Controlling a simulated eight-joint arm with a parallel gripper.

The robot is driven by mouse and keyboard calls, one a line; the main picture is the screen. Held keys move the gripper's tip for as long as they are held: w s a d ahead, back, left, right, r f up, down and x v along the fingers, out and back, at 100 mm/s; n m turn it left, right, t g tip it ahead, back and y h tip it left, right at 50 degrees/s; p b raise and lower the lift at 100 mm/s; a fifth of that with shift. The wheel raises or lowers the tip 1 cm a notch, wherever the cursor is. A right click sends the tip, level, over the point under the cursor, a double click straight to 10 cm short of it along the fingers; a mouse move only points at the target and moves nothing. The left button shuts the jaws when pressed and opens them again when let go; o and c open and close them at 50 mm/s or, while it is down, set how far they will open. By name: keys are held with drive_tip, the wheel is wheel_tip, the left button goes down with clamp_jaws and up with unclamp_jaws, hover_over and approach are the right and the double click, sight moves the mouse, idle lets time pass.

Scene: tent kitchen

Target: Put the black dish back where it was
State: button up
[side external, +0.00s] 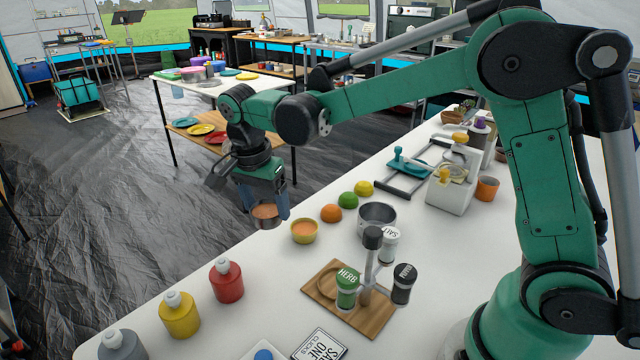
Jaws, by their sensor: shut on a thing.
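My gripper (266,208) is at the near-left edge of the white table, pointing down. Its fingers are shut on a small dark dish (266,224), which looks like the black dish. The dish has something orange-brown in it and looks about level. The fingers cover parts of its sides. I cannot tell whether its base touches the table or hangs just above or beyond the edge. A yellow dish (305,233) with orange contents stands on the table just right of my gripper, apart from the held dish.
An orange ball-like fruit (331,214), a green one (348,200), a yellow one (364,188) and a metal pot (377,216) stand to the right. A shaker rack on a wooden board (325,290) and red (227,284) and yellow (179,318) bottles are nearer. Bare tabletop lies between.

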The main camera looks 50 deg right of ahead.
sight(261, 213)
wheel_tip(261, 213, down, 9)
drive_tip(key=shift+r, duration=0.1)
idle(0.3)
drive_tip(key=o, duration=1)
drive_tip(key=shift+c, duration=0.2)
drive_tip(key=r, duration=0.4)
drive_tip(key=a+r, duration=0.1)
drive_tip(key=r, duration=0.6)
drive_tip(key=shift+s+a+r, duration=0.1)
drive_tip(key=shift+a+r, duration=0.3)
drive_tip(key=s+d+n+t+y, duration=0.1)
drive_tip(key=s+d+n+t, duration=0.1)
drive_tip(key=s+n, duration=0.3)
drive_tip(key=s+d+n+t, duration=0.3)
drive_tip(key=s+n+t, duration=0.2)
drive_tip(key=n, duration=0.4)
drive_tip(key=shift+s+r+n+y, duration=0.15)
drive_tip(key=shift+s+n+y, duration=0.25)
drive_tip(key=shift+s, duration=0.4)
